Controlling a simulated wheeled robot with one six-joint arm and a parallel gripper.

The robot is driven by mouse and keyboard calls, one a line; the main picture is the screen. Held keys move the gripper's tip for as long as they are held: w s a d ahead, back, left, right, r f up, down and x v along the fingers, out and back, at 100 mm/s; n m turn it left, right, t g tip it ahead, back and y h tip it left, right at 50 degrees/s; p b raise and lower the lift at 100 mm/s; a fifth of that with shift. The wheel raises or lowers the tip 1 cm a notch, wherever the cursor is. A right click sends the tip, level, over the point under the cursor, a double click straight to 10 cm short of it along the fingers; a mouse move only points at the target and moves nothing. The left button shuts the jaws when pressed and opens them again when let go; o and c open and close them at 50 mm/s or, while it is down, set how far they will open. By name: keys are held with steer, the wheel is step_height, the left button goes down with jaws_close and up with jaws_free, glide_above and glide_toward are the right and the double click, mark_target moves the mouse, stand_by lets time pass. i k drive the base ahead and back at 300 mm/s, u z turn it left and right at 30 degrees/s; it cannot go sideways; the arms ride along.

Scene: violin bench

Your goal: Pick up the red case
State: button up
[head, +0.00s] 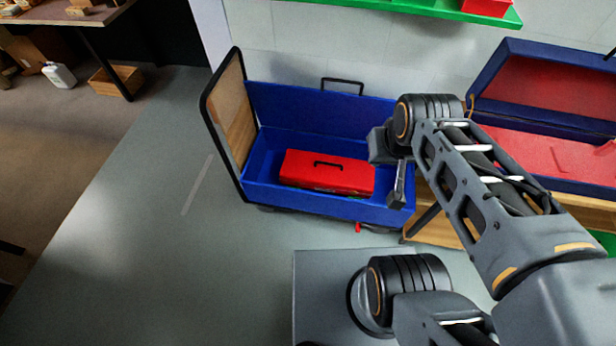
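The red case (310,173) is a flat red box with a black handle on its lid. It lies inside the open blue bin of a cart (300,203), towards the middle of the bin floor. My gripper (396,195) hangs just right of the case, over the right end of the bin, apart from the case handle. One finger shows pointing down; the other is not clearly seen, so its opening is unclear. I see nothing held in it. My arm hides the right end of the cart.
The cart has a black-framed wooden end panel (232,115) on the left. An open blue case with red lining (545,155) stands on a wooden bench at right. A green shelf (440,8) with a red box (487,6) is above. The floor at left (130,240) is clear.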

mark_target(321, 172)
steer(key=u, duration=2.9)
steer(key=k, duration=0.85)
steer(key=z, duration=0.95)
steer(key=i, duration=0.95)
steer(key=u, duration=0.05)
